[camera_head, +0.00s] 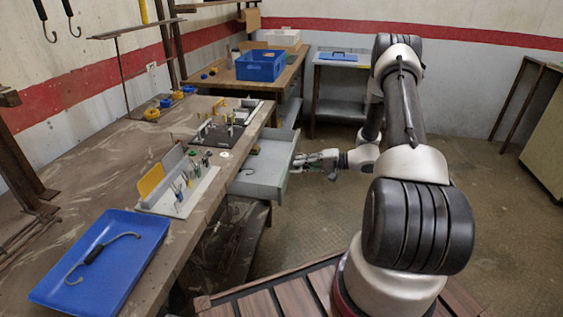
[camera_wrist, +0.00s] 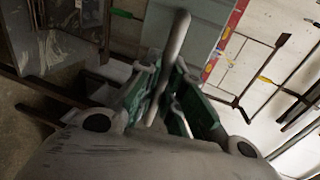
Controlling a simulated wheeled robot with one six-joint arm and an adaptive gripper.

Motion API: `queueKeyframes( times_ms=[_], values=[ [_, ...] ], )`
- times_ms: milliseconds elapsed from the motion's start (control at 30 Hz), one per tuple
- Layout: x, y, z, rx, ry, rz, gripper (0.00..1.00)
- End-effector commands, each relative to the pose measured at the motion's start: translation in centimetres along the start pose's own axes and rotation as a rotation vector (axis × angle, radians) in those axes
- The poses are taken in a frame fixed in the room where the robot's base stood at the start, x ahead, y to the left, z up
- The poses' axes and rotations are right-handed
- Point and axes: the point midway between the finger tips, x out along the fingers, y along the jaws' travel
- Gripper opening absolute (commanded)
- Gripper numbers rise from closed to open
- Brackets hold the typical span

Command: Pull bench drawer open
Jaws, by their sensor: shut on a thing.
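The bench drawer (camera_head: 262,172) is grey and stands partly pulled out from under the brown workbench (camera_head: 140,165). Its inside shows, with a small dark item lying in it. My gripper (camera_head: 300,161) is at the drawer's front, on the right. In the wrist view, the green fingers of my gripper (camera_wrist: 160,95) are shut around a grey bar, the drawer handle (camera_wrist: 173,48). The spot where the fingers meet the handle is small and unclear in the head view.
A blue tray (camera_head: 103,268) with a hooked tool lies on the near bench end. Holders with several small tools (camera_head: 180,190) stand by the bench edge. A blue crate (camera_head: 261,65) is on the far bench. The floor (camera_head: 310,215) right of the drawer is clear.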

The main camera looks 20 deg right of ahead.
Motion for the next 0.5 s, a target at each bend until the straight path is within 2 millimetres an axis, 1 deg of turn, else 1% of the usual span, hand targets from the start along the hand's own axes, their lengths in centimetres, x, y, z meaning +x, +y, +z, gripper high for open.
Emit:
queueKeyframes(
  times_ms=[33, 200, 333, 500],
  values=[
    [-1.4, 0.4, -0.1, 0.002, 0.004, 0.001, 0.0],
    [-5.2, 1.2, 0.0, 0.001, 0.002, 0.001, 0.0],
    [-7.5, 1.6, 0.0, 0.001, 0.002, 0.0, 0.0],
    [-9.4, 2.1, 0.0, 0.0, 0.001, 0.001, 0.0]
  ],
)
